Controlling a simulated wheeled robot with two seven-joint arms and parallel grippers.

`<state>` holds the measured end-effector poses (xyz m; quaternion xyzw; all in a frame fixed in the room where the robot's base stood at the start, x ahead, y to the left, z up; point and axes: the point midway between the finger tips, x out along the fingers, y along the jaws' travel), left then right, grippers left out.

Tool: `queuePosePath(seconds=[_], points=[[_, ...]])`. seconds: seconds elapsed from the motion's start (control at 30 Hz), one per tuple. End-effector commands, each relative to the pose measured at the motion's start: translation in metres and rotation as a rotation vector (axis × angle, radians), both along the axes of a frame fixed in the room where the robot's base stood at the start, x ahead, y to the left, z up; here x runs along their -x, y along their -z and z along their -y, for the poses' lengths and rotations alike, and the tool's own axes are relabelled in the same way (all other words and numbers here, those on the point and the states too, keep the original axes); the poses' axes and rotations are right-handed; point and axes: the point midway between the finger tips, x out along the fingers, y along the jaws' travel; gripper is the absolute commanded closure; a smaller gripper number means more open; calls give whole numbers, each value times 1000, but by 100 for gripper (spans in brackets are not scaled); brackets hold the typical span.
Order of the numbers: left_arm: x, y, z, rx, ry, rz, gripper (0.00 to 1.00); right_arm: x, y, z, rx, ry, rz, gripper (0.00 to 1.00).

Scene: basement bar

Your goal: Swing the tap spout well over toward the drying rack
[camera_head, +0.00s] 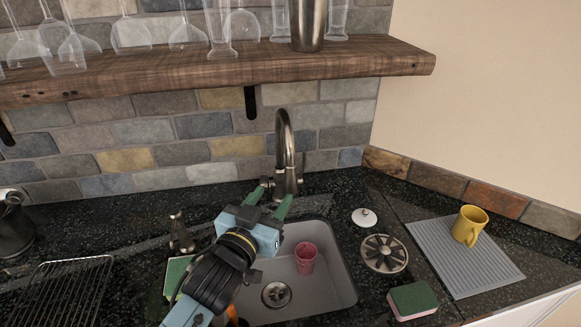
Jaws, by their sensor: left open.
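The metal tap (285,135) stands behind the sink (345,285), with a tall arched spout that comes forward toward me over the sink's back edge. My left gripper (274,194) is open, with its green fingers pointing up at the tap's lower body. One finger is to the left of the tap and the other overlaps its base in the picture; I cannot tell whether they touch. A black wire rack (72,290), which looks like the drying rack, lies on the counter at the far left. My right gripper is not in view.
A pink cup (306,258) stands in the sink. A soap dispenser (181,235) is left of it. To the right are a white lid (364,217), a round strainer (384,253), a sponge (413,300) and a yellow mug (469,226) on a grey ribbed mat (470,275). A wooden shelf (380,62) with glasses hangs above.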

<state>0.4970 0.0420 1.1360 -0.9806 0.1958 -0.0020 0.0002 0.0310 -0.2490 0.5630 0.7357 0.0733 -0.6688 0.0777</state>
Motion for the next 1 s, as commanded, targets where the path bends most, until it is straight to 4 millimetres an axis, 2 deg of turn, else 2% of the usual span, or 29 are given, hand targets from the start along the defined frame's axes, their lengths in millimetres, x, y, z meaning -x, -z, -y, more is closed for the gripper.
queuePosePath(seconds=[0.13, 0.5, 0.7, 1.0], points=[[-29, -2, 12, -1, 0, 3, 53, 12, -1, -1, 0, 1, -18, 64], [-84, -1, 35, 0, -1, -1, 53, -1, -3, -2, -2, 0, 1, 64], [-97, -1, 40, 1, -1, -1, 53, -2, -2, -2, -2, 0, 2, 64], [-100, 0, 41, 1, -1, -1, 53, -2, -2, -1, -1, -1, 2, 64]])
